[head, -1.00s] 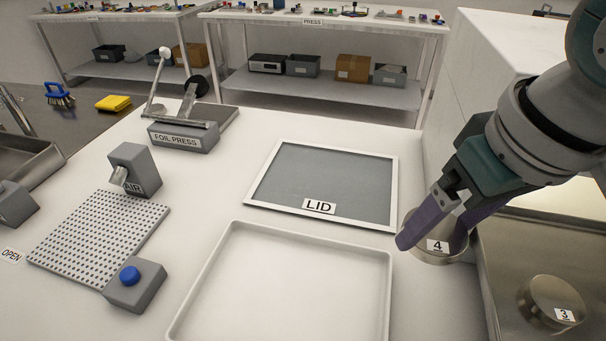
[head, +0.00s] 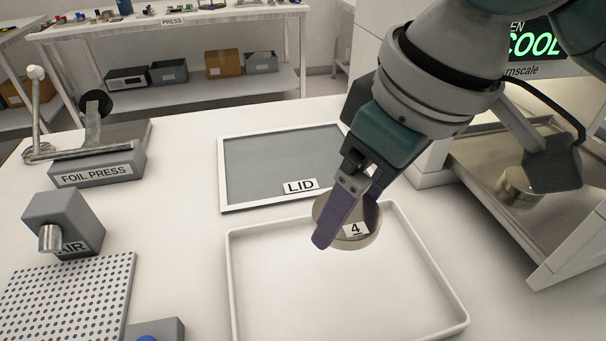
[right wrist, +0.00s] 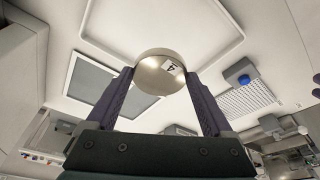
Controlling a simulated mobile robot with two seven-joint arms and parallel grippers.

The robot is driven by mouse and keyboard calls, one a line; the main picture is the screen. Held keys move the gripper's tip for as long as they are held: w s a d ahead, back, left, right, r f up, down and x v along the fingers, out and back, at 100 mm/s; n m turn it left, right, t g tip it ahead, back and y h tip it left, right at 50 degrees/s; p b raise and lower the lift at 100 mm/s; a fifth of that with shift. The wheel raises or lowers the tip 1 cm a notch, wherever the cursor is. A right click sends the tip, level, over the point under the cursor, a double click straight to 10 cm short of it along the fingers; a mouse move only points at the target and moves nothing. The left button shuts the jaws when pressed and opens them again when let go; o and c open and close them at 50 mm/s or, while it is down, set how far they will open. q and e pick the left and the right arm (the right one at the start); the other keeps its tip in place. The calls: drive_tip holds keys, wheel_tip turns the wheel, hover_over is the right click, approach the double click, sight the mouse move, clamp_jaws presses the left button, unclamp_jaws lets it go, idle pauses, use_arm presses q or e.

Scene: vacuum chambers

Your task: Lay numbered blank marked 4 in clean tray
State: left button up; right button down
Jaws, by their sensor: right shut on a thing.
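The blank marked 4 (head: 358,229) is a round metal disc with a white label. My right gripper (head: 345,222) is shut on it, with purple fingers on either side; the right wrist view shows the blank (right wrist: 162,72) between the fingertips. In the head view it appears over the far edge of the white, empty, shallow tray (head: 233,290); its exact height above the tray is hard to tell. No word marking the tray as clean is visible.
The framed grey lid (head: 270,165) labelled LID lies just behind the tray. The foil press (head: 95,175), the air nozzle block (head: 65,220) and a perforated plate (head: 70,290) stand at left. Another metal blank (head: 517,188) sits in the furnace-like opening at right.

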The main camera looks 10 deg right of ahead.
drive_tip(key=b, duration=0.1)
hover_over(334, 281)
drive_tip(key=f, duration=0.7)
drive_tip(key=shift+s+d+f, duration=0.25)
drive_tip(key=shift+s+f, duration=0.05)
drive_tip(key=shift+s, duration=0.1)
use_arm(q)
drive_tip(key=shift+a+f+b, duration=0.2)
drive_tip(key=shift+f+b, duration=0.4)
drive_tip(key=shift+f, duration=0.7)
use_arm(e)
drive_tip(key=shift+f, duration=2.3)
drive_tip(key=shift+f, duration=0.1)
unclamp_jaws()
drive_tip(key=shift+f, duration=0.1)
